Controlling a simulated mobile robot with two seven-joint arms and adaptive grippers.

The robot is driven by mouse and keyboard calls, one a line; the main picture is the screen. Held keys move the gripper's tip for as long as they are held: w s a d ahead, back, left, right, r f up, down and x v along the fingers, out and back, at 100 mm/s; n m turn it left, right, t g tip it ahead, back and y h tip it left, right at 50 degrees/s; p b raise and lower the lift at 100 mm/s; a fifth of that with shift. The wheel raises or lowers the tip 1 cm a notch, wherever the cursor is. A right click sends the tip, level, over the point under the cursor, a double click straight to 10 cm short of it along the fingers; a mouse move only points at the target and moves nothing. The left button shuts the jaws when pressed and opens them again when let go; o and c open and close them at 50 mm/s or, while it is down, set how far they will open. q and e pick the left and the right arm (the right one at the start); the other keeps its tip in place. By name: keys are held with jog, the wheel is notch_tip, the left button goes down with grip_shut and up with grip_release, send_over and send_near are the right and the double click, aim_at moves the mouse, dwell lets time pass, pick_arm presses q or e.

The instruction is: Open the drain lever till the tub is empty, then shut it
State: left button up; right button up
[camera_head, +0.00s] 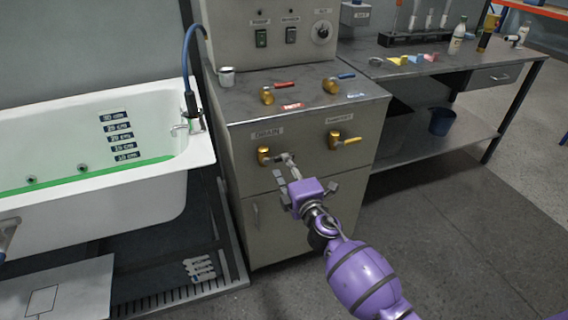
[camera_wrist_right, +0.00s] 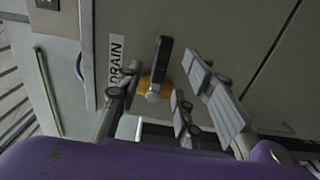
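The drain valve (camera_head: 263,155) is a brass fitting under the DRAIN label on the grey cabinet front. In the right wrist view its dark lever (camera_wrist_right: 159,62) stands out from the brass body (camera_wrist_right: 157,88). My right gripper (camera_head: 300,180) is in front of the cabinet, just right of and below the valve. In the wrist view its fingers (camera_wrist_right: 170,98) are spread, with the valve between and beyond them; I cannot tell if one touches it. The white tub (camera_head: 190,165) at left has depth labels and a green band along its inner wall near the lowest label. My left gripper is not in view.
A second brass valve with a yellow handle (camera_head: 345,141) sits right of the drain valve. Red-handled (camera_head: 278,88) and blue-handled (camera_head: 340,80) valves and a cup (camera_head: 226,77) stand on the cabinet top. A workbench (camera_head: 440,65) is at right. The floor in front is clear.

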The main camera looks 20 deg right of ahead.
aim_at(279, 159)
jog(key=shift+w, duration=1.25)
grip_shut()
